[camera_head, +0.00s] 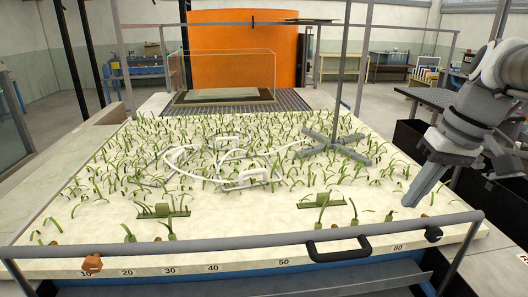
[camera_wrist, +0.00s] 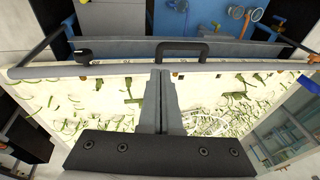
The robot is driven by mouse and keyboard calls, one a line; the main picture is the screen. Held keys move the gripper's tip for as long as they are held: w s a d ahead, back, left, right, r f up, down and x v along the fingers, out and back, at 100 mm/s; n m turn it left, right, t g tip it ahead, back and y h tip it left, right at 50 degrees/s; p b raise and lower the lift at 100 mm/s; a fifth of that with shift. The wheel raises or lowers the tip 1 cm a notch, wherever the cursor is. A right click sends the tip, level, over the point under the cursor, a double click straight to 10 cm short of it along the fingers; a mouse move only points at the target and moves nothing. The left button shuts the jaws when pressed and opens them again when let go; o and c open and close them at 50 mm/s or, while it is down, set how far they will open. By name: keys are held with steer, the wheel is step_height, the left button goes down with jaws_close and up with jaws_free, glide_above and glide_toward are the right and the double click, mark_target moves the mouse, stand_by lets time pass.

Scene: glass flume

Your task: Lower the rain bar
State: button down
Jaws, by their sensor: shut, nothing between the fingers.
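A long grey bar (camera_head: 220,244) runs across the front edge of the planted sand bed (camera_head: 290,215), with a black handle (camera_head: 338,246) on it. I take this for the rain bar. In the wrist view the bar (camera_wrist: 240,67) crosses above the bed, with its handle (camera_wrist: 182,49) just beyond my fingertips. My gripper (camera_head: 409,204) is shut and empty, fingers pointing down over the bed's right front part. It is behind and to the right of the handle, apart from it. My closed fingers also show in the wrist view (camera_wrist: 161,75).
An orange knob (camera_head: 92,263) and a black knob (camera_head: 433,233) sit at the bed's front. A white hose (camera_head: 200,175) and a grey cross-shaped stand (camera_head: 336,142) lie among the plants. A clear tank (camera_head: 222,75) stands behind, and a grey overhead frame (camera_head: 250,24) spans the back.

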steer(key=x, duration=1.3)
steer(key=shift+f, duration=0.35)
steer(key=shift+w, duration=0.1)
step_height(320, 180, down, 31)
steer(key=b, duration=2.5)
steer(key=shift+s+a+f, duration=0.1)
steer(key=shift+s, duration=0.1)
